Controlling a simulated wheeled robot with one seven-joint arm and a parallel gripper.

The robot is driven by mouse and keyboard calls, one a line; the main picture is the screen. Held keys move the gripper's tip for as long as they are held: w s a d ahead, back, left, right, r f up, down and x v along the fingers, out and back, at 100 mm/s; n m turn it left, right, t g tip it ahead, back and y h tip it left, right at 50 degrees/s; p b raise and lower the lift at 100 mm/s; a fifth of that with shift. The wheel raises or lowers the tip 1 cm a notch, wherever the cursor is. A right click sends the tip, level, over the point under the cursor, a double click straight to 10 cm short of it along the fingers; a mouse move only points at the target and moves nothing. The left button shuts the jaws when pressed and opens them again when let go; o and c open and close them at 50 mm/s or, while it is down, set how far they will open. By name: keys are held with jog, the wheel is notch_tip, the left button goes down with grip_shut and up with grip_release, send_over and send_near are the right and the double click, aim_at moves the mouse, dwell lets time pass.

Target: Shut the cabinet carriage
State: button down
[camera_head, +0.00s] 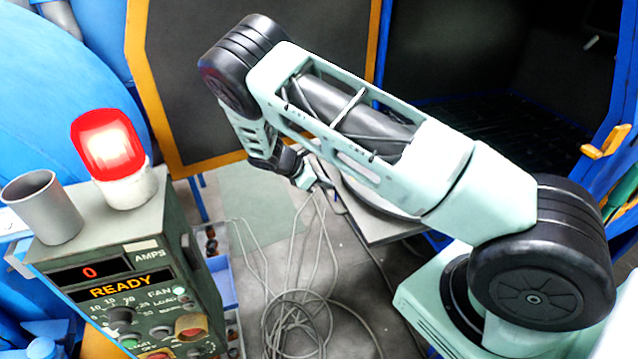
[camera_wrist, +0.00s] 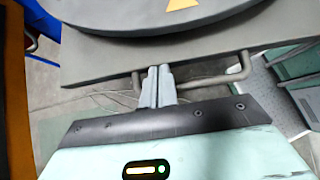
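The cabinet carriage is a grey plate (camera_head: 392,233) carrying a dark round turntable, partly hidden behind my arm; it sticks out from the open cabinet (camera_head: 455,60). In the wrist view, the carriage's plate (camera_wrist: 95,66) fills the top, with the turntable (camera_wrist: 130,18) and a yellow triangle on it. A grey bar handle (camera_wrist: 215,80) runs along the plate's near edge. My gripper (camera_wrist: 158,72) has its two fingers close together, overlapping the handle, tips at the plate edge. I cannot tell whether they touch. My gripper also shows small in the head view (camera_head: 318,180).
The cabinet door (camera_head: 185,90), orange-framed with a dark panel, stands open at the left. A control box (camera_head: 120,270) with a red lamp (camera_head: 108,145) and a metal cup (camera_head: 42,205) stands at lower left. Coiled cables (camera_head: 298,320) lie on the floor.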

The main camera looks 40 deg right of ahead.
jog(key=s+d, duration=0.3)
jog(key=d, duration=0.9)
jog(key=s+d+b, duration=0.1)
jog(key=s+d, duration=0.3)
jog(key=d, duration=0.9)
jog(key=s+d+b, duration=0.1)
jog(key=s+d, duration=0.3)
jog(key=d, duration=0.9)
jog(key=shift+d+f, duration=0.1)
jog(key=shift+d, duration=0.1)
jog(key=shift+s+d, duration=0.15)
jog(key=shift+d, duration=0.15)
jog(key=shift+s+d+r, duration=0.1)
jog(key=shift+r, duration=0.1)
